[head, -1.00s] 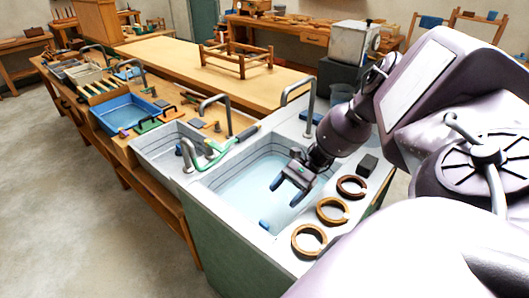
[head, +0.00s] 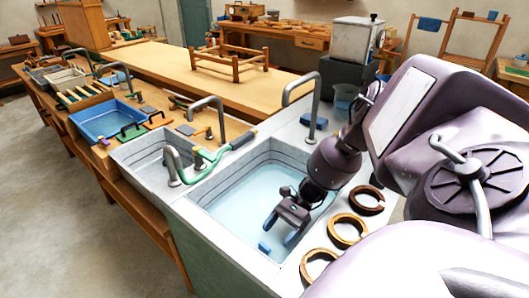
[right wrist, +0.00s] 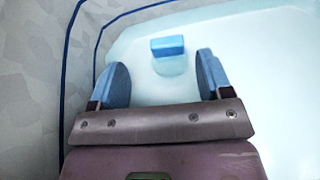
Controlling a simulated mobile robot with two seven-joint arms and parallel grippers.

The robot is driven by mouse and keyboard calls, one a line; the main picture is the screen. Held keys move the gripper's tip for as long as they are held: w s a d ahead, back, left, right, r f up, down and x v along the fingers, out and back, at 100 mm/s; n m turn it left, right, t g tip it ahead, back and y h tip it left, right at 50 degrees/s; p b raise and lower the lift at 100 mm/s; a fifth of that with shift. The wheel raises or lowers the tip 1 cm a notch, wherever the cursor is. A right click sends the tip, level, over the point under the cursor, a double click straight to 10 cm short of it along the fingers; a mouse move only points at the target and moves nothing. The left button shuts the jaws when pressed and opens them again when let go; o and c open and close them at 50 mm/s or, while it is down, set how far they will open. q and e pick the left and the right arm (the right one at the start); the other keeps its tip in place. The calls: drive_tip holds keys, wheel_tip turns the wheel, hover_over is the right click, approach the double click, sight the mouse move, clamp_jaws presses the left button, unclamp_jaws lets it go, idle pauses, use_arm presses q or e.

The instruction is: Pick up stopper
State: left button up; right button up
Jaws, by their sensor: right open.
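A small blue block, which looks like the stopper (head: 264,247), is in the pale water of the near sink (head: 232,195), close to its near wall. In the right wrist view the stopper (right wrist: 167,46) lies just beyond the fingertips, between their lines. My right gripper (head: 280,231) reaches down into the sink, a short way from the stopper and apart from it. In the wrist view its two blue-padded fingers (right wrist: 163,74) are spread with nothing between them. My left gripper is not in view.
Several brown open rings (head: 347,230) lie on the counter right of the sink. A grey tap (head: 316,92) stands at its back, with a blue block (head: 315,122) beside it. A green-handled tool (head: 215,157) lies across the divider to the second sink (head: 140,158).

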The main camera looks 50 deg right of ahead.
sight(265, 245)
drive_tip(key=shift+w+x, duration=0.2)
drive_tip(key=shift+x, duration=1.2)
drive_tip(key=shift+w+x, duration=0.2)
drive_tip(key=shift+x, duration=1.25)
drive_tip(key=c, duration=1.1)
drive_tip(key=shift+o, duration=0.2)
drive_tip(key=shift+r, duration=0.1)
